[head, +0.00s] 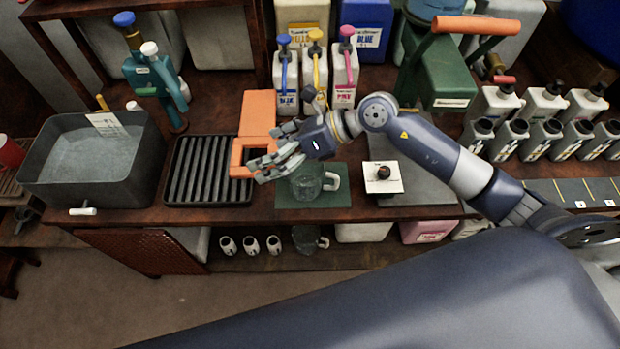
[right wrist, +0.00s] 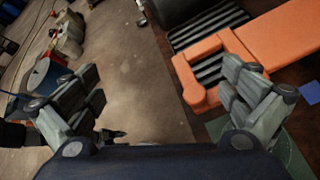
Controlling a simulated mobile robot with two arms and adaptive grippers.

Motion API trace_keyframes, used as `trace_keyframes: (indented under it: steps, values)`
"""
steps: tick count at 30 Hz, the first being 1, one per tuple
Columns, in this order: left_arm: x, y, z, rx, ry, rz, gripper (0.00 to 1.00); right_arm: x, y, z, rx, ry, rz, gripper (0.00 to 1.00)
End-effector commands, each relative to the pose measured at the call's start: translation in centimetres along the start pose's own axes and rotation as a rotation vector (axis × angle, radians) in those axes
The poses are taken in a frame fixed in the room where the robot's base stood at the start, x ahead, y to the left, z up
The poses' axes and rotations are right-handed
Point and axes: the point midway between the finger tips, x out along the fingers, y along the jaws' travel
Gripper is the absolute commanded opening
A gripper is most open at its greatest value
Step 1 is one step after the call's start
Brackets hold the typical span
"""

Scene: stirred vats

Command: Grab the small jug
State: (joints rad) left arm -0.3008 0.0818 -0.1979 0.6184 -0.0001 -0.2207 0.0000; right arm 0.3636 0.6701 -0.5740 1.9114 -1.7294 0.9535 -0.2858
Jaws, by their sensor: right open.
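A clear glass jug (head: 306,186) with a pale handle (head: 331,180) stands upright on a green mat (head: 290,200) at the bench's front. Another clear jug (head: 305,241) is on the lower shelf; I cannot tell which one is called small. My right gripper (head: 264,158) is open and empty, just left of and above the upper jug, its fingers overlapping the orange bracket (head: 255,113) in the head view. My left gripper is not in view.
A black slatted rack (head: 210,170) and a grey basin (head: 95,170) lie left. A white card with a dark knob (head: 383,178) is right of the jug. Colour bottles (head: 344,75) stand behind. Several small cups (head: 250,245) are on the lower shelf.

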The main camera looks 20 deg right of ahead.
Motion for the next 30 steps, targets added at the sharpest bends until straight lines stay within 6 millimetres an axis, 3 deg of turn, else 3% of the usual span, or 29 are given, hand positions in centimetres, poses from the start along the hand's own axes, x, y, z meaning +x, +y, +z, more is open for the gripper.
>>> trace_keyframes:
  steps: [3, 6, 9, 12, 21, 30]
  values:
    - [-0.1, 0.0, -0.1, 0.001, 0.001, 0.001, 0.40, -2.6, -4.5, -3.9, -0.142, 0.264, -0.131, 1.00]
    - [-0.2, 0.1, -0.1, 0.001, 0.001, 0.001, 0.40, -5.2, -7.4, -6.1, -0.206, 0.432, -0.217, 1.00]
    - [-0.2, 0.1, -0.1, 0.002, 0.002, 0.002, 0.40, -7.2, -9.2, -7.4, -0.235, 0.537, -0.274, 1.00]
    - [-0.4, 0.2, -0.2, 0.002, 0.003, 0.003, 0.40, -7.9, -10.2, -8.1, -0.245, 0.587, -0.300, 1.00]
    - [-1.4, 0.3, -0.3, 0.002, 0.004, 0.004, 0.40, -4.6, -11.7, -10.4, -0.245, 0.596, -0.303, 1.00]
    - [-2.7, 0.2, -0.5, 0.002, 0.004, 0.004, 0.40, -2.3, -12.2, -11.4, -0.243, 0.594, -0.300, 1.00]
